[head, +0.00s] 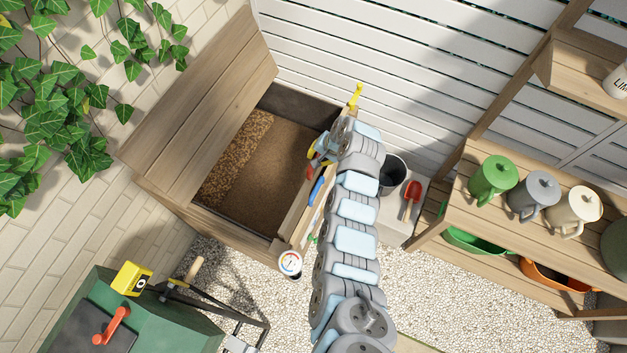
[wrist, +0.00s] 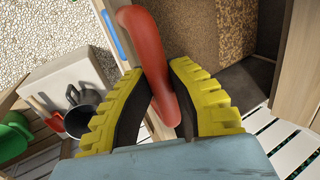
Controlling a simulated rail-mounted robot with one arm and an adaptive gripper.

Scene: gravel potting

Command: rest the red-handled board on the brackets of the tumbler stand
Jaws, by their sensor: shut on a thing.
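My gripper (wrist: 152,76) is shut on a red handle (wrist: 143,30), which curves between its yellow ribbed fingers in the wrist view. In the head view the red handle (head: 310,172) shows as a small patch beside my gripper, at the right-hand wall of the wooden bin. The board under the handle is mostly hidden, and I cannot tell whether it is clear of the bin wall. The green tumbler (head: 185,330) is at the lower left of the head view, with its dark stand frame (head: 240,317) at its right. I cannot make out the brackets clearly.
The open wooden bin (head: 235,226) holds brown material. A blue handle (head: 316,190) and a round dial (head: 290,262) are at its right wall. A dark bucket (head: 392,175) and red scoop (head: 412,190) are on a pale block. Gravel (head: 215,268) lies between bin and tumbler.

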